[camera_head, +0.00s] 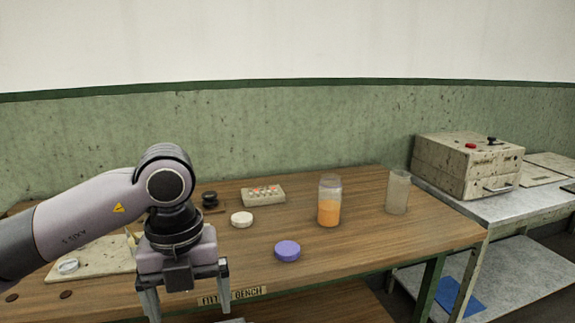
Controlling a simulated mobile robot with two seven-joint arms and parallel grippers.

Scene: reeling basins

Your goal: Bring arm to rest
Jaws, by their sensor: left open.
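My left arm comes in from the left, and its gripper (190,300) points down over the front edge of the wooden bench (370,235). The gripper is open, with its two fingers apart and nothing seen between them. The lower ends of the fingers are near the bottom of the picture. My right gripper is not in view. Part of the bench behind the left arm is hidden.
A purple lid (287,251), a white lid (242,219), a jar with orange contents (330,205), a clear jar (398,192) and a small rack (263,196) stand on the bench. A pale board (95,262) lies left. A metal table (490,212) with a box machine (466,165) stands right.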

